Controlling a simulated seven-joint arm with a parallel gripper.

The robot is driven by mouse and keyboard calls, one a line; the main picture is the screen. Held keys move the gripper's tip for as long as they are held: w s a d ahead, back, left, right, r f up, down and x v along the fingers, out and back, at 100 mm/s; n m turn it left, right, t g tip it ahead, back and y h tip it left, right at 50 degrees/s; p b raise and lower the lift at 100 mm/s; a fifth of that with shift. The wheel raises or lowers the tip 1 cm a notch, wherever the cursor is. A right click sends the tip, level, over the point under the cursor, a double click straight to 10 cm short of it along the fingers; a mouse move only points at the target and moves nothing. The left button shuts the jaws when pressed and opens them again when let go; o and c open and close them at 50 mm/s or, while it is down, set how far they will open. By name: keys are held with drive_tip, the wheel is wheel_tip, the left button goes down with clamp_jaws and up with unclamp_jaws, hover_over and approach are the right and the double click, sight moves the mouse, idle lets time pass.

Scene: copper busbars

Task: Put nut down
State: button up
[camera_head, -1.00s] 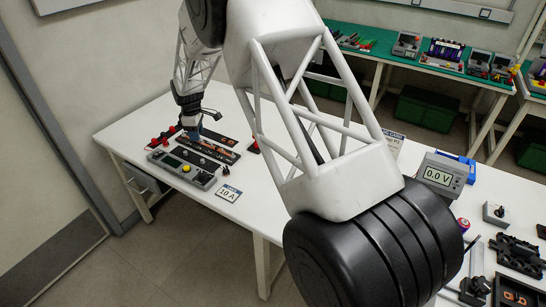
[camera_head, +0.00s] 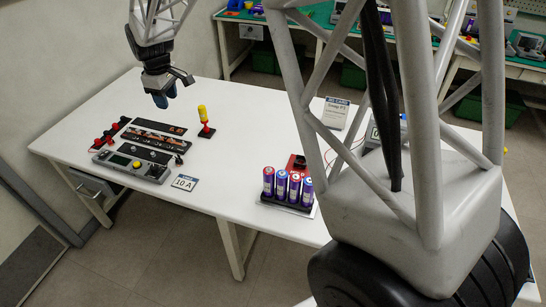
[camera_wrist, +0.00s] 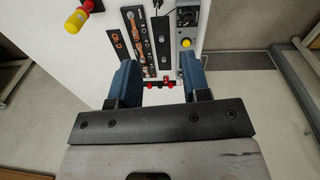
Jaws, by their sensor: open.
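My gripper (camera_head: 164,94) is raised above the table, behind the black busbar boards (camera_head: 152,141). Its two blue fingers are apart in the wrist view (camera_wrist: 160,82), with nothing visible between them. The boards carry copper bars, and they also show in the wrist view (camera_wrist: 139,42) beyond the fingers. Small round silver fasteners (camera_wrist: 163,58) sit on a dark strip there. They are too small to tell which is the task's nut.
A grey instrument box (camera_head: 132,166) lies in front of the boards, with red knobs (camera_head: 110,133) to the left. A "10 A" card (camera_head: 184,182) and purple cells (camera_head: 287,187) are farther right.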

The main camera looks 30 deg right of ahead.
drive_tip(key=s+d+r+m+t, duration=0.1)
drive_tip(key=s+d+r+m, duration=0.3)
drive_tip(key=s, duration=0.7)
drive_tip(key=s+d+r+m, duration=0.1)
drive_tip(key=s+d+r, duration=0.4)
drive_tip(key=s, duration=0.5)
drive_tip(key=s+d+f+m, duration=0.1)
drive_tip(key=s+d+m, duration=0.1)
drive_tip(key=s, duration=0.8)
drive_tip(key=s+d+f+m, duration=0.1)
drive_tip(key=s+d+m, duration=0.1)
drive_tip(key=s, duration=0.9)
drive_tip(key=shift+d+m+t, duration=0.4)
drive_tip(key=shift+m, duration=0.2)
drive_tip(key=shift+f, duration=0.1)
drive_tip(key=shift+c, duration=0.2)
